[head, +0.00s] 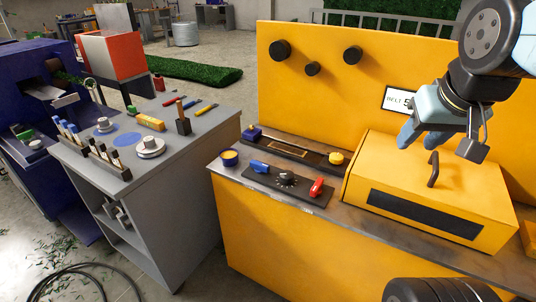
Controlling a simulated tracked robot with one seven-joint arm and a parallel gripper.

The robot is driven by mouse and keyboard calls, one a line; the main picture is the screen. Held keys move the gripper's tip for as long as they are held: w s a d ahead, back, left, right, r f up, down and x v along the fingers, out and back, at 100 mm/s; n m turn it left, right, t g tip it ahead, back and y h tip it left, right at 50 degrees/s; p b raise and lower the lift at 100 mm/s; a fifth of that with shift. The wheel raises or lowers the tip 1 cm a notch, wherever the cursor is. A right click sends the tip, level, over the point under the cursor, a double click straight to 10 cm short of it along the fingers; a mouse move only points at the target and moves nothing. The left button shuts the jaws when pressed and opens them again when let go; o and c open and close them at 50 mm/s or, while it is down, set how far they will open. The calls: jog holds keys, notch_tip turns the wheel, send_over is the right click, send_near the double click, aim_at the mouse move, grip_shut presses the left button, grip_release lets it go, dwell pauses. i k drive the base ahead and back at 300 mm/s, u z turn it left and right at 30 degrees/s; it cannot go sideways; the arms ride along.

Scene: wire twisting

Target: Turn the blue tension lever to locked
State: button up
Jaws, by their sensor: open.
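The blue tension lever (261,167) sits at the left end of a black control panel (260,181) on the yellow bench's grey top. A dark round knob (286,178) is in the panel's middle and a red lever (317,188) is at its right end. Whether the blue lever is at locked cannot be read from here. My gripper (418,142) has light blue fingers, is open and seems empty. It hangs at the right above the yellow box, well away from the blue lever and touching none of the panel's controls.
The yellow box (400,164) with a dark handle (433,169) stands right of the panel. Behind the panel lies a dark rail (290,147) with a yellow knob (336,158). A yellow cup (229,158) stands left. A grey tool table (190,150) is further left.

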aim_at(260, 166)
jog(key=u, duration=0.1)
jog(key=k, duration=0.8)
jog(key=u, duration=0.55)
jog(key=i, duration=1.05)
jog(key=z, duration=0.05)
